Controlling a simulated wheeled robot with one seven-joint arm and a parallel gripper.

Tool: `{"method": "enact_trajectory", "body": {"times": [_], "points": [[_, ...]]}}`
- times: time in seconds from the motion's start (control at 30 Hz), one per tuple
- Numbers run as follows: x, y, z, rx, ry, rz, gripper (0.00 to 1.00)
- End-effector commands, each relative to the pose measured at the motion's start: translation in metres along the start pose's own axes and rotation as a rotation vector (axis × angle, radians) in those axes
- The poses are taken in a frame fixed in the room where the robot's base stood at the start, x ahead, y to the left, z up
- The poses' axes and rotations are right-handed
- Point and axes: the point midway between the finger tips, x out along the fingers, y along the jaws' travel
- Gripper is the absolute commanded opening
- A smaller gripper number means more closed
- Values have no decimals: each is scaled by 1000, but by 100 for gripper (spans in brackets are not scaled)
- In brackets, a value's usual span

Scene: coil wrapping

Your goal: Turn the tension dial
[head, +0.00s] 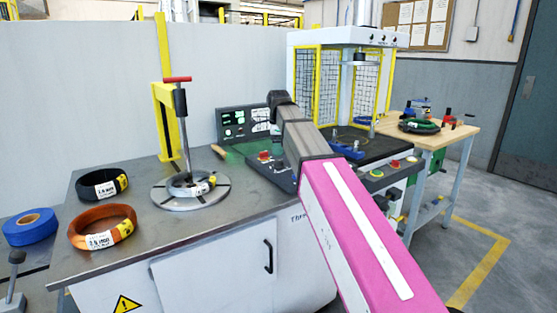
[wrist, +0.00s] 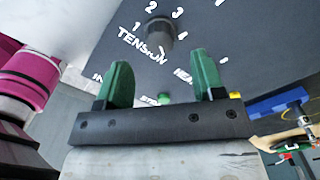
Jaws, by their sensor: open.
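The tension dial (wrist: 160,33) is a dark round knob on a dark grey panel (wrist: 215,25), at the upper middle of the wrist view. White numbers and the word TENSION are printed around it. My gripper (wrist: 161,60) has two green fingers, spread apart with nothing between them. The dial appears beyond the fingertips, roughly in line with the gap, and the fingers do not appear to touch it. In the head view my arm reaches toward the control panel (head: 234,122); the dial and my fingertips cannot be made out there.
A yellow-framed mesh cage (head: 305,85) stands behind my arm. A wooden table (head: 455,140) is at the right.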

Motion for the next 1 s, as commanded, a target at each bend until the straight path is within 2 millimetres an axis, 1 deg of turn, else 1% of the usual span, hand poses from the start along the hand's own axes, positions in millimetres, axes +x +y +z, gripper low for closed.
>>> {"method": "enact_trajectory", "body": {"times": [0.03,0.1,0.3,0.47,0.73,0.77,0.8,0.9,1.0], "points": [[9,1,0,0,1,2,62],[20,1,0,0,0,1,62],[40,0,0,0,0,0,62],[48,0,0,0,0,0,62],[48,0,0,-1,0,0,62],[48,0,0,-1,0,0,56],[48,0,0,-1,0,0,43],[48,0,0,-1,0,0,13],[48,0,0,-1,0,0,13]]}}
